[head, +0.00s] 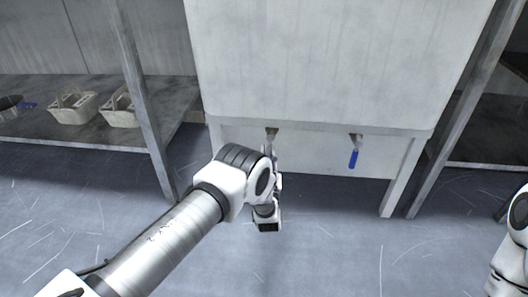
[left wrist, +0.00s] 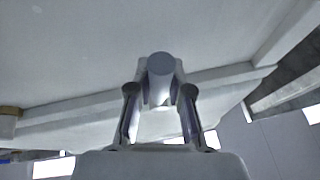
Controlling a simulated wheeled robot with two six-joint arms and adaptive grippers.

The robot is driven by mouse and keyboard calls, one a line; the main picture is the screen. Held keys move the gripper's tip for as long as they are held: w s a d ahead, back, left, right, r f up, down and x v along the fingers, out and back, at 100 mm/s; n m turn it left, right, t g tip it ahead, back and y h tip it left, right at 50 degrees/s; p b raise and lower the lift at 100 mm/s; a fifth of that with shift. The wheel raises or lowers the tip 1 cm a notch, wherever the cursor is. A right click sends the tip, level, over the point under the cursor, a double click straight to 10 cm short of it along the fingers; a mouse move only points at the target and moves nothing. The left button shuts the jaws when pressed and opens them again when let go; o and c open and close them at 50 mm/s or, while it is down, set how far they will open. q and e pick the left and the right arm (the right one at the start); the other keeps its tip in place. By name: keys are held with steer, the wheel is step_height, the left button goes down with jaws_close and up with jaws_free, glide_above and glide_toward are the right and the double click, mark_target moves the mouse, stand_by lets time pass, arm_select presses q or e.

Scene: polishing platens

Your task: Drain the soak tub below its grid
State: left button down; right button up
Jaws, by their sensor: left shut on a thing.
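The soak tub (head: 335,60) is a large pale grey box on legs. Two drain valves hang under its lower edge. The right valve (head: 356,140) has a blue lever (head: 353,159) that points down. The left valve (head: 271,133) shows only at its top; its lever is hidden by my left gripper (head: 271,158). In the left wrist view the fingers of my left gripper (left wrist: 160,98) are shut on a part below a grey round end (left wrist: 160,66), which I take for the left valve's lever. The tub's grid and water are not in view. My right gripper is out of view.
Shelves stand on both sides, with grey posts (head: 140,90) close to the tub. Two beige baskets (head: 72,107) and a dark item with a blue part sit on the left shelf. The scratched blue-grey floor (head: 330,240) in front is clear.

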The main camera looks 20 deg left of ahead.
arm_select(q)
steer(key=shift+w+d+n+g+y, duration=0.1)
steer(key=shift+d+n+g+y, duration=0.15)
steer(key=shift+n, duration=0.45)
steer(key=shift+w+d+n+g+y, duration=0.15)
steer(key=shift+d+n, duration=0.15)
steer(key=shift+n, duration=0.4)
steer(key=c, duration=1.1)
jaws_free()
steer(key=shift+o, duration=0.2)
steer(key=shift+s+d, duration=0.1)
steer(key=shift+s, duration=0.05)
steer(key=v, duration=1.1)
steer(key=shift+s+d+f, duration=0.2)
steer(key=shift+s+f, duration=0.05)
steer(key=shift+s, duration=0.05)
